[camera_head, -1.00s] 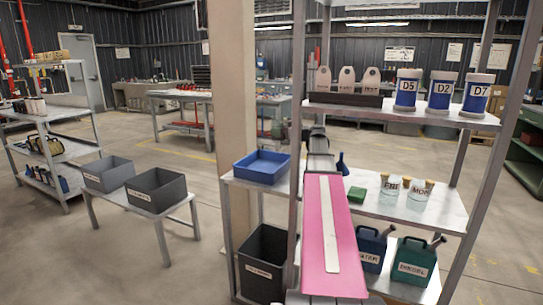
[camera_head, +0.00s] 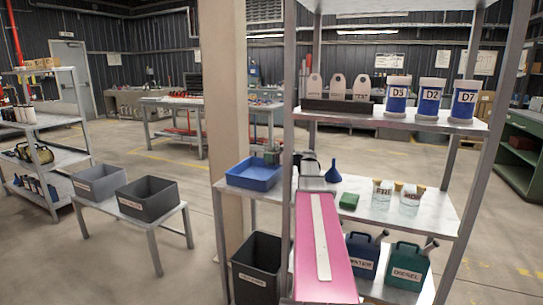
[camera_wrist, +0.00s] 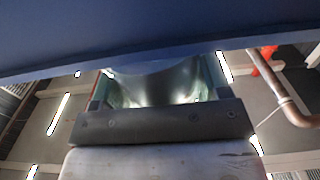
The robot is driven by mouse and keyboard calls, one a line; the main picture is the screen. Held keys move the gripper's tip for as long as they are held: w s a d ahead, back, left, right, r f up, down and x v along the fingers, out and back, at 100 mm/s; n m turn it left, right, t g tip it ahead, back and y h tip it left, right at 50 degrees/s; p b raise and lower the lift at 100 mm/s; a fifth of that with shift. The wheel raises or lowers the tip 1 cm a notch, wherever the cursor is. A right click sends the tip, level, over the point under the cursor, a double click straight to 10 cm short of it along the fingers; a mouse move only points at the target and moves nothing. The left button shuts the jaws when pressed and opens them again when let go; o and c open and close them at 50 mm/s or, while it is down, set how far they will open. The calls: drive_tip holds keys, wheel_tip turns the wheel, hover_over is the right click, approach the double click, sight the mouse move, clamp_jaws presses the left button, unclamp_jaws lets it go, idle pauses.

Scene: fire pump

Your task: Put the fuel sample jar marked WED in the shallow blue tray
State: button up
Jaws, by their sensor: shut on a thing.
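My gripper (camera_wrist: 160,82) is shut on a clear glass jar (camera_wrist: 155,85) in the wrist view. The jar's label does not show, so I cannot read its mark. A broad blue surface, probably the tray (camera_wrist: 160,30), fills the top of the wrist view close to the jar. In the head view the shelf post and my pink arm hide most of the gripper and the jar. I cannot tell whether the jar touches the tray.
Jars marked FRI (camera_head: 382,193) and MON (camera_head: 410,199), a green block (camera_head: 349,201) and a blue funnel (camera_head: 333,172) stand right of my arm. The shelf post (camera_head: 289,120) stands between tray and arm. Grey bins (camera_head: 150,199) are on a low table left.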

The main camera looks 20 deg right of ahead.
drive_tip(key=shift+f, duration=0.55)
drive_tip(key=o, duration=1.2)
drive_tip(key=shift+s+f, duration=0.1)
drive_tip(key=shift+f, duration=0.05)
drive_tip(key=shift+a+r, duration=0.1)
drive_tip(key=shift+r, duration=0.35)
drive_tip(key=v, duration=1.2)
drive_tip(key=shift+r, duration=0.4)
